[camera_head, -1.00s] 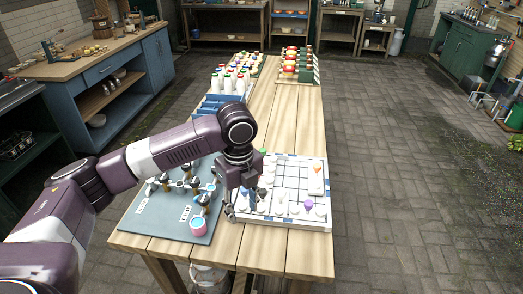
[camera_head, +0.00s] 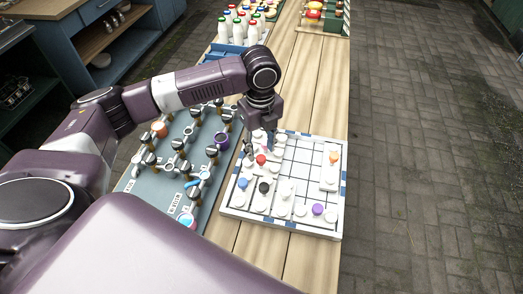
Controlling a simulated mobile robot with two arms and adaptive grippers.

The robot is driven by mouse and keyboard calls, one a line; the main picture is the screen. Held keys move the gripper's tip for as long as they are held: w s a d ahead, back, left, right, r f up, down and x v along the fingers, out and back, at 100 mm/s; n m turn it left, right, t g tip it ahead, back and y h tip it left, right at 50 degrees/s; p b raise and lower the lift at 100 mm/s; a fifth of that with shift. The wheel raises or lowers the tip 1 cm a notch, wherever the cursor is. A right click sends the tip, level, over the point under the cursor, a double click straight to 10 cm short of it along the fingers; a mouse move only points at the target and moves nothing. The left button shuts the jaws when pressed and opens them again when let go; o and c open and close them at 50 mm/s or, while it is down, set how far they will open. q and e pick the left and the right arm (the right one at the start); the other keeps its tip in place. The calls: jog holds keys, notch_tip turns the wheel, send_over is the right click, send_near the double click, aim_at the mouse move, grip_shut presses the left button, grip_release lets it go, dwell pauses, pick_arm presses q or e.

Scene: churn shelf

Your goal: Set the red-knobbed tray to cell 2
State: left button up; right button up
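A white puzzle board (camera_head: 232,207) with a grid and a blue-and-white rim lies on the wooden table. The red knob (camera_head: 261,159) of the red-knobbed tray shows near the board's left side; my gripper partly hides the area behind it. My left gripper (camera_head: 263,151) hangs over the board's far left part, fingers pointing down and apart, close behind the red knob. Whether it touches anything there is unclear. I cannot read cell numbers. My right gripper is not in view.
Other knobs on the board are blue (camera_head: 243,184), black (camera_head: 264,187), purple (camera_head: 317,209), orange (camera_head: 333,157) and several white. A grey-green panel (camera_head: 150,196) with valves lies to the left. White bottles (camera_head: 238,32) stand behind. Bare cells (camera_head: 302,165) show mid-board.

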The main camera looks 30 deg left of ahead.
aim_at(261, 158)
pick_arm(q)
jog(key=f, duration=0.3)
jog(key=shift+w+f, duration=0.2)
jog(key=shift+f, duration=0.3)
jog(key=c, duration=0.7)
grip_shut()
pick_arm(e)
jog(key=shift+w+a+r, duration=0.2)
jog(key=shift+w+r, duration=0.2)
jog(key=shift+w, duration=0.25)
